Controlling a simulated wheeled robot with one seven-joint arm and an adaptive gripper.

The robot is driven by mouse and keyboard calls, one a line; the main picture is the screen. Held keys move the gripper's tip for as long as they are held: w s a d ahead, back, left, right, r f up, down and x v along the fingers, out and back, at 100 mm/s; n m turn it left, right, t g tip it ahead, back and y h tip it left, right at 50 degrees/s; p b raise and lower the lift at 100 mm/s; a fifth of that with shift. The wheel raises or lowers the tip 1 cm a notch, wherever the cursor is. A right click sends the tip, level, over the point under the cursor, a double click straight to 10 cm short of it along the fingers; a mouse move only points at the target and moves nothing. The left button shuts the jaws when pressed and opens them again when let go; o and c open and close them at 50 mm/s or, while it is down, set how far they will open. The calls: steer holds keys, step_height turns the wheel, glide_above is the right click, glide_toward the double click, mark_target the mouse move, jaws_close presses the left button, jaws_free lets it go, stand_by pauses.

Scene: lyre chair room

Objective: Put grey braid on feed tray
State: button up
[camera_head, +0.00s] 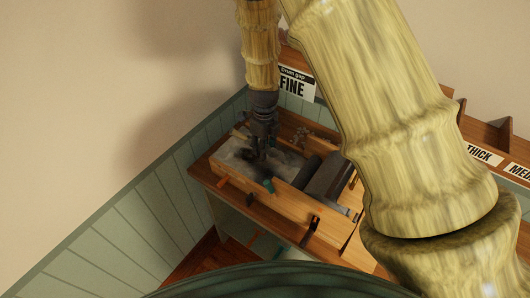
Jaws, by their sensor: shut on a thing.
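My gripper (262,151) points down over the left part of a wooden machine. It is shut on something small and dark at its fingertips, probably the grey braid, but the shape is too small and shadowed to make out. Below it is a grey, mottled surface between wooden sides, which looks like the feed tray (228,153). A dark patch lies on that surface beside the fingertips; I cannot tell whether it is braid or shadow. I cannot tell whether the held thing touches the tray.
Dark rollers (327,174) sit right of the tray. A "FINE" sign (296,86) stands behind; "THICK" (479,153) is at right. Green panelling (130,215) borders the left. My arm hides much of the right.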

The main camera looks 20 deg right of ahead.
steer(key=shift+s+a+f, duration=0.1)
steer(key=shift+f, duration=0.35)
steer(key=shift+f+p, duration=0.75)
steer(key=shift+f, duration=0.9)
steer(key=shift+f, duration=0.15)
steer(key=o, duration=1)
steer(key=shift+o, duration=0.2)
steer(key=shift+r+b, duration=2.15)
steer(key=shift+r, duration=4)
